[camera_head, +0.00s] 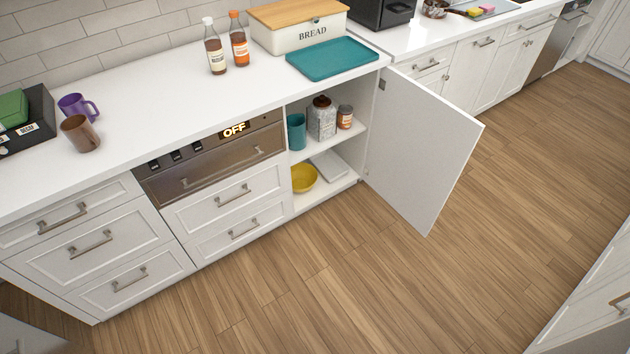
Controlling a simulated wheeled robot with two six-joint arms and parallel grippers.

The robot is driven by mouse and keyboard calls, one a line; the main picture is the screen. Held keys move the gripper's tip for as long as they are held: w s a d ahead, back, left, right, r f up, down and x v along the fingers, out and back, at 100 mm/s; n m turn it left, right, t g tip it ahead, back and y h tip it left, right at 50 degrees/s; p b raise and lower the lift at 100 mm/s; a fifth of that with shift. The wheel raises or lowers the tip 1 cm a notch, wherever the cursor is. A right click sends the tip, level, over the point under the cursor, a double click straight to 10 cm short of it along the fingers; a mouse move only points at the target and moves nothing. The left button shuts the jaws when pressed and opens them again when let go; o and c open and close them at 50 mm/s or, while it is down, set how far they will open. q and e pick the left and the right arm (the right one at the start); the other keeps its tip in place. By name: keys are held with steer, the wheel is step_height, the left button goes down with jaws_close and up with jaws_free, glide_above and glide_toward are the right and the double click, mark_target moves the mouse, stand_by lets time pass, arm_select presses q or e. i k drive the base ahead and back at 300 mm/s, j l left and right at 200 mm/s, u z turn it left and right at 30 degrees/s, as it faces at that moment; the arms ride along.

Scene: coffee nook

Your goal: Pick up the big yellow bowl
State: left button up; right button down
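A yellow bowl (303,178) sits on the lower shelf of an open cabinet, near the cabinet's left wall. It appears upright, and part of its left side is hidden by the cabinet's front edge. A flat white item (329,165) lies on the same shelf just right of it. Neither of my grippers shows in the head view.
The white cabinet door (424,150) stands wide open to the right, sticking out over the floor. The upper shelf holds a teal cup (296,132), a jar (322,119) and a small can (345,117). The wooden floor (330,280) in front is clear.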

mark_target(304, 176)
steer(key=i+z, duration=0.45)
steer(key=z, duration=0.25)
steer(key=i+j+z, duration=0.2)
steer(key=z, duration=0.15)
steer(key=i+j+z, duration=0.25)
steer(key=i+j, duration=1.05)
